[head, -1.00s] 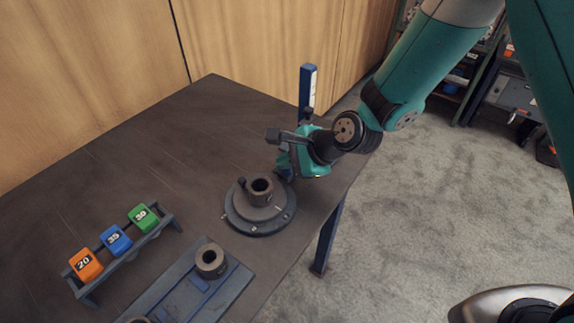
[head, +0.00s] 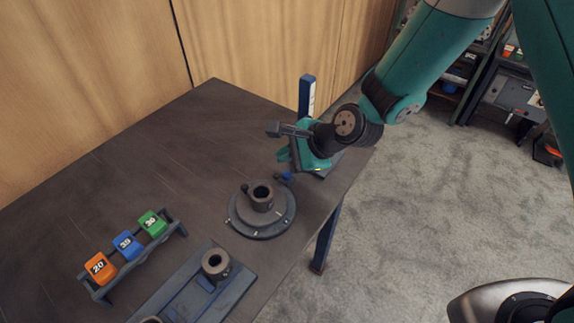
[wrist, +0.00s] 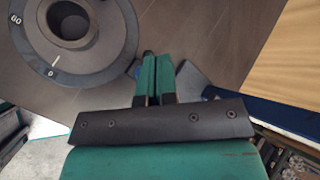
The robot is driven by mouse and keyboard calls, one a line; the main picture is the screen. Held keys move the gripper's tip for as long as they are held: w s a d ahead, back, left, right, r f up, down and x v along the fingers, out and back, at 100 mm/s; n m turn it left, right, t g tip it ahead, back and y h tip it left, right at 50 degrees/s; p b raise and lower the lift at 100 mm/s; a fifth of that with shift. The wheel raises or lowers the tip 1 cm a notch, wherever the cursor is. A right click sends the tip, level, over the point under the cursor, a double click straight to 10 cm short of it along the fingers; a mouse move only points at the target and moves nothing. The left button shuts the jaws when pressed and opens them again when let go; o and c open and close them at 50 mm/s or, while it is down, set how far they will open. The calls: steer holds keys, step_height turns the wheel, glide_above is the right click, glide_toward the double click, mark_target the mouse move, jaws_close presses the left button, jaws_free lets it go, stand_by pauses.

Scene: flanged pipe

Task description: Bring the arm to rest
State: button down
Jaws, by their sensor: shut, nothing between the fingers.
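My gripper (head: 284,158) is shut and empty, held above the table near its right edge, just behind the flanged pipe. In the wrist view the gripper (wrist: 155,60) shows its two fingers together. The flanged pipe (head: 262,212) stands upright on the dark table, a round flange with a short open pipe in its middle. Its flange also shows in the wrist view (wrist: 110,62), with a 0 and a 60 mark, beside and apart from the fingers. A small blue thing (head: 286,176) lies just under the fingertips, partly hidden; I cannot tell what it is.
A rack (head: 133,270) holds orange, blue and green numbered blocks at the left. A dark tray (head: 228,292) with a ring (head: 216,263) lies at the front. A blue post (head: 307,94) rises at the table's far right edge. The table's back left is clear.

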steer(key=shift+r+p, duration=0.7)
steer(key=shift+r, duration=0.5)
steer(key=shift+r, duration=0.1)
steer(key=s+d+r+n+g+h, duration=0.15)
steer(key=s+d+r+n, duration=0.35)
steer(key=s+r+n, duration=0.55)
steer(key=s+d+r+n+g+h, duration=0.2)
steer(key=s+d+r+n, duration=0.5)
steer(key=s+n, duration=0.3)
steer(key=shift+v, duration=0.85)
